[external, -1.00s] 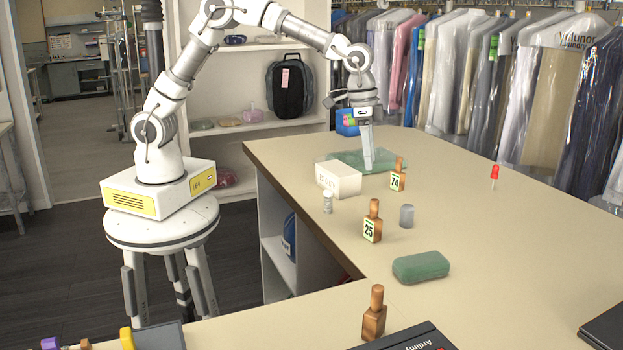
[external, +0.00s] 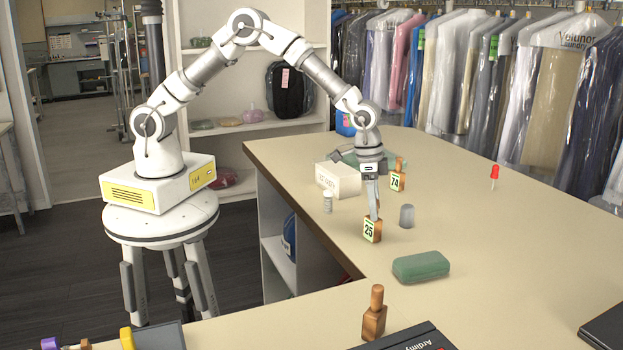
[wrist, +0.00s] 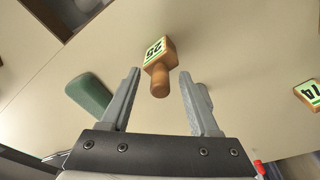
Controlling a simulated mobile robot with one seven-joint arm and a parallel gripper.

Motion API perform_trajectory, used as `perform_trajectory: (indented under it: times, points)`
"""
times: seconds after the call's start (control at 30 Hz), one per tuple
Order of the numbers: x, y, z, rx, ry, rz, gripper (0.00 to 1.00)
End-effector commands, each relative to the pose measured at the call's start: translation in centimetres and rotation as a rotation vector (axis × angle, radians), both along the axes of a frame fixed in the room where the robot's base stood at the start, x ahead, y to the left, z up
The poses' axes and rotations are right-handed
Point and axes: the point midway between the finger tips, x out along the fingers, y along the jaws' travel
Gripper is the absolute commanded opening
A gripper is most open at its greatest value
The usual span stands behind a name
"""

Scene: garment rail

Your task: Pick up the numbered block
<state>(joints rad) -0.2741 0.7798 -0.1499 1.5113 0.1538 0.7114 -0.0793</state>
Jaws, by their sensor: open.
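A wooden block with a knob handle and a "25" label (external: 372,231) stands upright on the counter. My gripper (external: 374,212) points down right at its handle. In the wrist view the "25" block (wrist: 161,49) has its handle between the two open fingers (wrist: 159,75), with gaps on both sides. A similar block labelled "74" (external: 398,181) stands farther back; it also shows at the right edge of the wrist view (wrist: 309,95). A third such wooden block (external: 374,318) stands in the foreground with no number visible.
A grey cylinder (external: 407,216) stands just right of the "25" block. A white box (external: 338,180) and small bottle (external: 328,203) are to its left, a green case (external: 421,266) in front.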

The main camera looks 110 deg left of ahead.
Motion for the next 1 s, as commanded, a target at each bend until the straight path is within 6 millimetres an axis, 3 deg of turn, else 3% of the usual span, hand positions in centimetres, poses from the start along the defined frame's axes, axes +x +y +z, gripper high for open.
perform_trajectory:
  times: [0.2,0.5,0.57,1.0]
  points:
    - [0.02,0.0,-0.08,0.0,0.0,0.0,0.62]
    - [0.02,0.0,-0.05,0.0,0.0,0.0,0.08]
    - [0.02,0.0,-0.04,0.0,0.0,0.0,0.0]
    - [0.03,0.01,0.0,0.0,-0.001,0.0,0.0]
